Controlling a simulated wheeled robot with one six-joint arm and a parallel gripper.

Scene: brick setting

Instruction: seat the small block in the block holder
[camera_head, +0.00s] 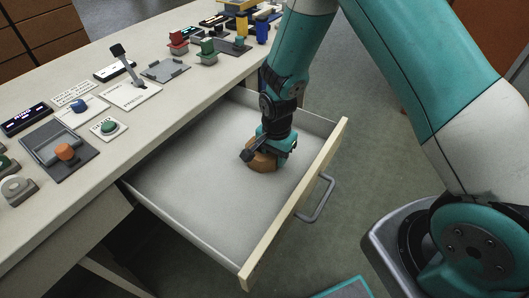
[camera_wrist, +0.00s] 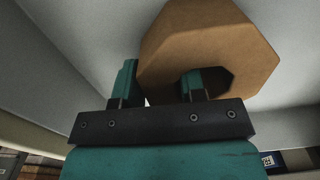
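A brown, many-sided ring block (camera_head: 262,161) is in the open drawer, under my gripper (camera_head: 262,152). In the wrist view the ring block (camera_wrist: 225,40) has a dark hole through it. One finger of my gripper (camera_wrist: 160,85) is in the hole and the other is against its outer left side, so the ring's wall is between them. The fingers look closed on that wall. Whether the ring touches the drawer floor is hard to tell. No small block or block holder can be named for sure; a red piece (camera_head: 177,38) and a green piece (camera_head: 207,46) stand in holders on the desk.
The pulled-out drawer (camera_head: 190,190) has low walls and a front panel (camera_head: 295,205) with a metal handle (camera_head: 318,200). Its floor is otherwise bare.

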